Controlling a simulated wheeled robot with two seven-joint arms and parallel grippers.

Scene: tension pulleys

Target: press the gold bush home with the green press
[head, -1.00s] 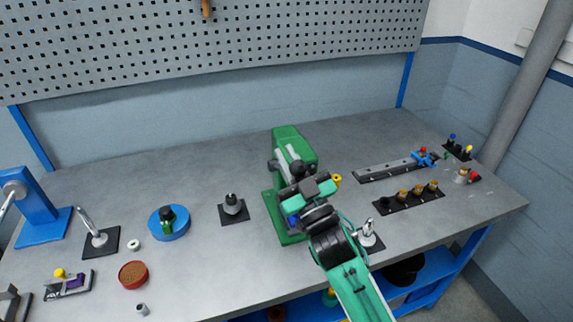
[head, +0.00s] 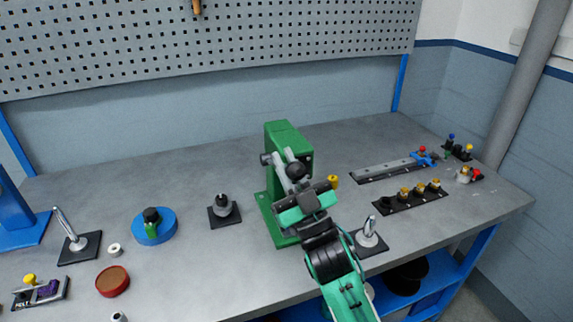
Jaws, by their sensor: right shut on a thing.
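The green press (head: 281,138) stands upright near the middle of the bench, with a grey lever ending in a black ball knob (head: 296,171). My right gripper (head: 298,186) is at the front of the press, shut at the lever's knob end; the exact contact is partly hidden by the gripper. The gripper and wrist cover the lower front of the press, so what sits there is hidden. Several gold bushes (head: 420,188) stand in a black rack (head: 391,208) at the right, whose left end holds no gold piece. My left gripper is out of view.
A yellow piece (head: 333,181) stands just right of the press. A metal post on a black base (head: 369,238) is close to my right wrist. A blue round dish (head: 154,227), a red dish (head: 113,281) and a dark pad (head: 224,214) lie left. Bench is clear behind.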

